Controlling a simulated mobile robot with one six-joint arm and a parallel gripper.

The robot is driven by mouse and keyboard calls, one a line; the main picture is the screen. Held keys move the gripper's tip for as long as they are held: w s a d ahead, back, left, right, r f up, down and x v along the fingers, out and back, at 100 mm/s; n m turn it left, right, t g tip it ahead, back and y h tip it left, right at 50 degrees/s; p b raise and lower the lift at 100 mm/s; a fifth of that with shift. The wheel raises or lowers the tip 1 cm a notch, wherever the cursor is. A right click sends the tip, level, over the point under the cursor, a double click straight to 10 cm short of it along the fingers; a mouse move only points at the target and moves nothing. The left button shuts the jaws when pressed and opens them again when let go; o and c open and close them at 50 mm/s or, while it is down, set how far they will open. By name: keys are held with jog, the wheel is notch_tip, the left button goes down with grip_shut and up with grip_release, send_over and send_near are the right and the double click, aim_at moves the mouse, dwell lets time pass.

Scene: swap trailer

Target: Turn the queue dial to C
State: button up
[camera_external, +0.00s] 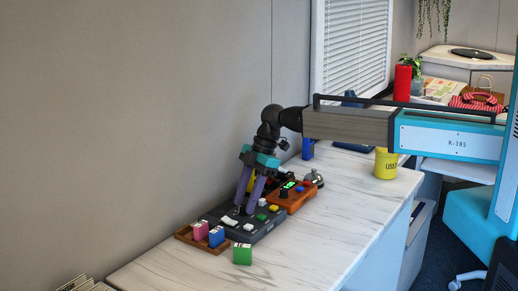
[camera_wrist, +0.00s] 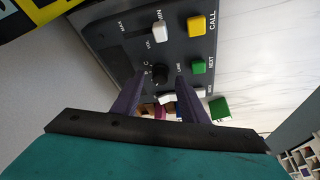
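The queue dial is a small black knob (camera_wrist: 160,73) on a dark grey control panel (camera_wrist: 118,42), between white slider caps and coloured buttons. Small white letters, B and C among them, stand beside it; its pointer is too small to read. My gripper (camera_wrist: 160,80) has two purple fingers pointing down at the panel, one on each side of the knob, with visible gaps. It is open and appears empty. In the external view my gripper (camera_external: 244,207) is low over the panel (camera_external: 270,228), and the dial is hidden there by the fingers.
A wooden tray (camera_external: 184,236) with pink and blue blocks adjoins the panel's left end. A green block (camera_external: 242,254) stands in front. An orange device (camera_external: 296,200) with a green display lies behind right. A yellow cup (camera_external: 386,163) stands further right. The counter's front is clear.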

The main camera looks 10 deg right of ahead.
jog(key=shift+a+f, duration=0.1)
jog(key=shift+f, duration=0.2)
grip_shut()
